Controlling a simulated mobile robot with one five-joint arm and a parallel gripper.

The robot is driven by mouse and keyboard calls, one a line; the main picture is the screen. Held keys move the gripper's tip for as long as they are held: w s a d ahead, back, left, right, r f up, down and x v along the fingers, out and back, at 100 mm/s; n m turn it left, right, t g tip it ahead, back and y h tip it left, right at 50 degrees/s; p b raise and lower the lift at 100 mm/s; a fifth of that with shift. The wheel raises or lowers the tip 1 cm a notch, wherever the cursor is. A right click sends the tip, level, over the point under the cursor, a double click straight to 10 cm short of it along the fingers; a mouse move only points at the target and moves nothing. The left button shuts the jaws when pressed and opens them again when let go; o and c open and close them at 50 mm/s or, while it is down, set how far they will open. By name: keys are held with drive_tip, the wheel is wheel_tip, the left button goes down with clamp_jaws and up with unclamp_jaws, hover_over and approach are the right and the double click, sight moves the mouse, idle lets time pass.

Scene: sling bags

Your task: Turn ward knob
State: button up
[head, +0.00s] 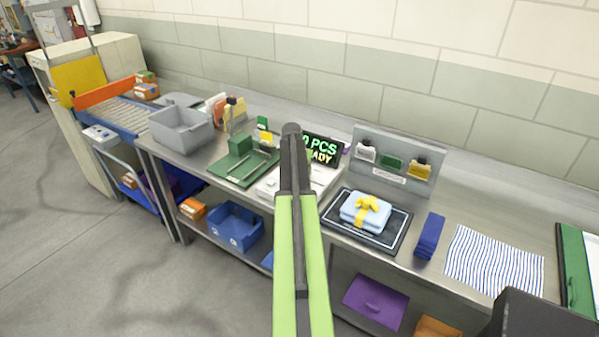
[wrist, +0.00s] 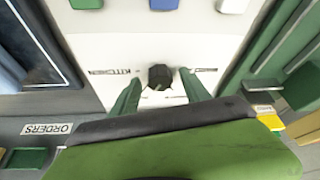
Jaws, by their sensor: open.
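A small dark knob (wrist: 160,77) stands on a white panel (wrist: 95,45) in the wrist view. An upside-down KITCHEN label (wrist: 110,71) is to its left, and a label too small to read (wrist: 205,69) is to its right. My gripper (wrist: 158,84) is open, with one green finger on each side of the knob; I cannot tell whether they touch it. In the head view my arm covers the middle of the white panel (head: 268,186), and the knob is hidden there.
Green, blue and white buttons (wrist: 165,4) line the panel's far side in the wrist view. A green tray (head: 238,170) lies left, and a black mat (head: 393,234) with a wrapped box (head: 352,212) lies right.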

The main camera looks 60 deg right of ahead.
drive_tip(key=p+v, duration=1.5)
drive_tip(key=v, duration=0.2)
drive_tip(key=shift+r+p, duration=0.2)
drive_tip(key=shift+p, duration=0.2)
